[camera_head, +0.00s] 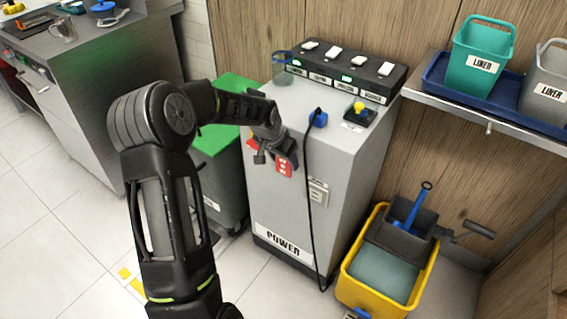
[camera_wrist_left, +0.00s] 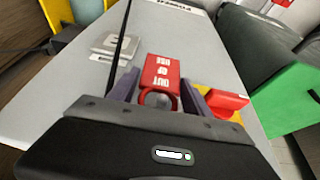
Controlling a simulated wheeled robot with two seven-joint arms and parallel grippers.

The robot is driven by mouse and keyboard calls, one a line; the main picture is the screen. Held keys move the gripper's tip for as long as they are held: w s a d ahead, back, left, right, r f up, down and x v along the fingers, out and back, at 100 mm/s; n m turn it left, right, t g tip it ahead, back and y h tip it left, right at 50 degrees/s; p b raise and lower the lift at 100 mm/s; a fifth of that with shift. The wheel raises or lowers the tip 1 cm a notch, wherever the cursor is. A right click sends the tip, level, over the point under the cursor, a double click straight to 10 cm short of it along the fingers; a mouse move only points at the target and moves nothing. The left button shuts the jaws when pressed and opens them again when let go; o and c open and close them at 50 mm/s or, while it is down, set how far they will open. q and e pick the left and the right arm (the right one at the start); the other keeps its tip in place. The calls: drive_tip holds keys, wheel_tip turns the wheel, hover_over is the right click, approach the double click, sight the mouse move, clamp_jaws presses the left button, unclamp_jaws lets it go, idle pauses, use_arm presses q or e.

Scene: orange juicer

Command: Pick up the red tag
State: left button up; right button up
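The red tag (camera_head: 284,166) hangs on the front face of the grey power cabinet, with white marks on it. In the left wrist view the tag (camera_wrist_left: 162,72) reads "OUT OF USE", and its rounded end surrounds a grey round peg. My left gripper (camera_head: 270,156) is at the tag, against the cabinet front. In the wrist view my left gripper (camera_wrist_left: 160,94) has its two fingers apart, one on each side of the tag's rounded end. Narrow gaps seem to show beside the tag; contact is hard to judge. My right gripper is in neither view.
A red handle on a yellow plate (camera_wrist_left: 222,103) sits close beside one finger. A black cord (camera_head: 309,190) hangs down the cabinet front near a grey label plate (camera_head: 318,193). A green-lidded bin (camera_head: 218,140) stands left, a yellow mop bucket (camera_head: 345,280) right.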

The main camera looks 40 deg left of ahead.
use_arm(q)
drive_tip(key=c, duration=0.9)
drive_tip(key=shift+r, duration=0.1)
drive_tip(key=shift+r, duration=0.75)
drive_tip(key=s, duration=1.8)
drive_tip(key=shift+d+f, duration=0.1)
drive_tip(key=shift+d, duration=0.1)
